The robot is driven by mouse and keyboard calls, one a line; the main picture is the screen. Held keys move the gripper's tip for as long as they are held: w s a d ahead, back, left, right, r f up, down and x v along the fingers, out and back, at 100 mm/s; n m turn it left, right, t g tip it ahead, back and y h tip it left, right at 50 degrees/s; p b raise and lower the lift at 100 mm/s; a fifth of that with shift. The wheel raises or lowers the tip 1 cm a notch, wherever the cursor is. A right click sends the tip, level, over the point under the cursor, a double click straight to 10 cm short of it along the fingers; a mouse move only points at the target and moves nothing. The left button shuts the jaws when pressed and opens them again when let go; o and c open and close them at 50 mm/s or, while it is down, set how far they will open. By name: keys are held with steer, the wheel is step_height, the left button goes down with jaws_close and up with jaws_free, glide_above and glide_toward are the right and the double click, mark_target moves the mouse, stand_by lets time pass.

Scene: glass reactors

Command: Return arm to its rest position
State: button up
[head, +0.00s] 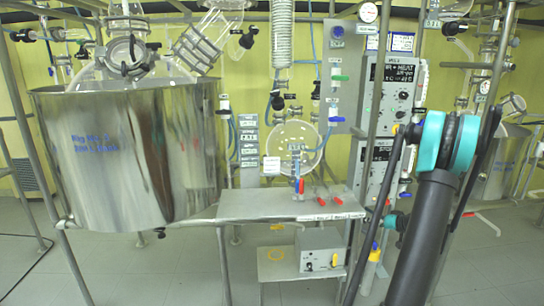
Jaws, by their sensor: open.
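My arm rises from the bottom right of the head view as a thick dark link. It ends at a raised joint with teal caps (447,142), with slimmer black parts on both sides. A smaller teal and black piece (397,220) shows lower down, left of the thick link. My gripper is not in view, so neither its fingers nor anything between them can be seen.
A large steel vessel (130,160) with glassware on top stands at left. A steel bench (260,206) with red-handled valves is in the middle, a grey box (320,250) beneath it. Control boxes (395,88) stand behind my arm. Grey floor (180,275) is open in front.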

steer(key=s+a+r+g+h, duration=0.1)
steer(key=s+a+r+g, duration=0.1)
steer(key=s+a, duration=0.6)
steer(key=s+a+r+g, duration=0.2)
steer(key=s+a, duration=0.5)
steer(key=a, duration=0.4)
steer(key=s+a+f+g+h, duration=0.1)
steer(key=s+a+h, duration=0.1)
steer(key=s, duration=0.7)
steer(key=s+a+f+g+h, duration=0.1)
steer(key=s+a+h, duration=0.1)
steer(key=s, duration=0.8)
steer(key=shift+a, duration=0.1)
